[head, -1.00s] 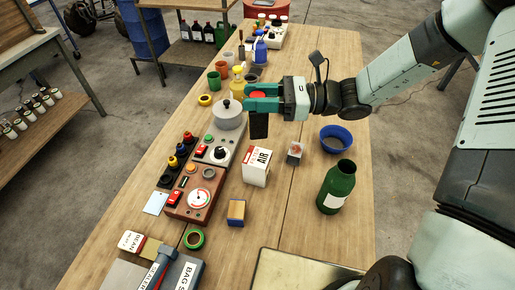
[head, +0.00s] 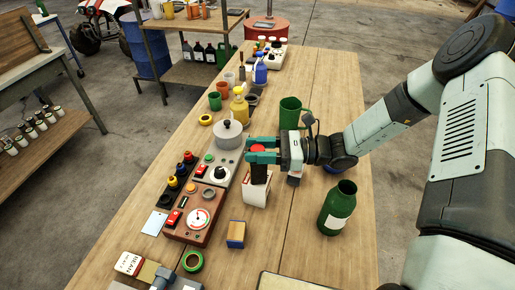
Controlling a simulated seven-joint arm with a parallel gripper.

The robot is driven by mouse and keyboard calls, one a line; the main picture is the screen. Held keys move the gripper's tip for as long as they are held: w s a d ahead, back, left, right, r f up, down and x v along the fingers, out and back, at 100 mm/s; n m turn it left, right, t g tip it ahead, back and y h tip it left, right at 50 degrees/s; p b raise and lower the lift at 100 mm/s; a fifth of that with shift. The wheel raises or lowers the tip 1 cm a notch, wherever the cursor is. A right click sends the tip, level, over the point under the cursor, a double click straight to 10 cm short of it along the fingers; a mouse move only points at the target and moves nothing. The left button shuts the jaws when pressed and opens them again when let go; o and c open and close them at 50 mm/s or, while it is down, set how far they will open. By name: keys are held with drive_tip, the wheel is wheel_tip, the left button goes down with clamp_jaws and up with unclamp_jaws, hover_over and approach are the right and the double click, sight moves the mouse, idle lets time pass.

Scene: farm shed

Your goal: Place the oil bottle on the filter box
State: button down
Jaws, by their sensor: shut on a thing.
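My gripper (head: 262,157) is shut on the oil bottle (head: 260,188), a dark bottle with a red cap, and holds it upright. The red cap shows between the teal fingers and the black body hangs below them. The white filter box (head: 250,198) with red print stands on the table directly below. The bottle covers much of the box in the head view, hiding most of its top and lettering. I cannot tell whether the bottle's base touches the box.
The red-brown gauge box (head: 189,230) and a grey control panel stand left of the filter box. A small wood-and-blue block (head: 236,234) lies in front. Bare table shows around the block.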

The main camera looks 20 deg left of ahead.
drive_tip(key=c, duration=0.7)
unclamp_jaws()
drive_tip(key=shift+f, duration=0.1)
drive_tip(key=shift+o, duration=0.2)
drive_tip(key=shift+r, duration=0.2)
drive_tip(key=v, duration=1.2)
